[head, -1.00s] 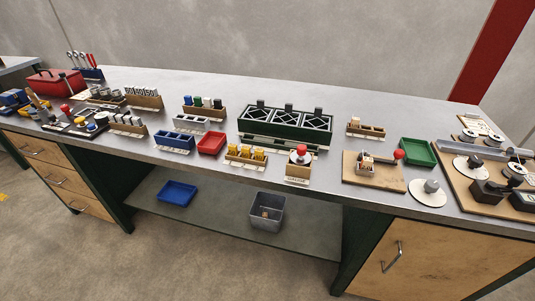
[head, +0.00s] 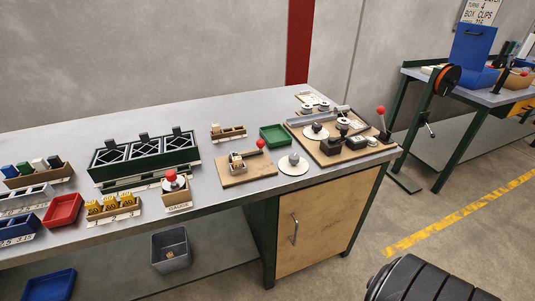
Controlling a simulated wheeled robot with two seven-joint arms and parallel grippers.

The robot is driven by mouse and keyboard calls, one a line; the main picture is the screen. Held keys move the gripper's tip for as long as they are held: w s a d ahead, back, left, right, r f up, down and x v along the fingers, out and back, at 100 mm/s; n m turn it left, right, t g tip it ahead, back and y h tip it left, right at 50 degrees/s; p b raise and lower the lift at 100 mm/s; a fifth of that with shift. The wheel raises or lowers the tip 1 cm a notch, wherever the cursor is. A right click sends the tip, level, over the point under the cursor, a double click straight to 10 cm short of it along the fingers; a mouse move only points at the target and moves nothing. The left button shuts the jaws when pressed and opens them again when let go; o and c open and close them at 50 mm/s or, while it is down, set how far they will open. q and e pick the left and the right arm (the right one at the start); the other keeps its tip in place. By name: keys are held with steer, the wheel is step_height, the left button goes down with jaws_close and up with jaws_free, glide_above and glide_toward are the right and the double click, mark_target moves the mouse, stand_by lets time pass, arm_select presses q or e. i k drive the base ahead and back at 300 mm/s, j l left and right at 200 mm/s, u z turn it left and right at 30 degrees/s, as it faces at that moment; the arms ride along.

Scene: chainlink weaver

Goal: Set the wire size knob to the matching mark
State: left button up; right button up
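I cannot tell for sure which part is the wire size knob, and no marks can be read at this size. A grey knob on a round white disc (head: 293,163) stands near the bench's front edge, right of centre. Another round white dial (head: 316,131) lies on the wooden machine board (head: 340,152) at the right end. A red-topped knob on a white disc (head: 171,179) sits on a small labelled wooden block, left of centre. Neither of my grippers is in view.
A green tray (head: 274,135) and a wooden board with a red-balled lever (head: 246,170) stand near the disc. A red-balled lever (head: 381,120) rises from the machine board. A black ribbed shape fills the bottom right corner. A second bench (head: 470,108) stands at right.

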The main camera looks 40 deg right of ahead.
mark_target(293, 158)
steer(key=z, duration=1.45)
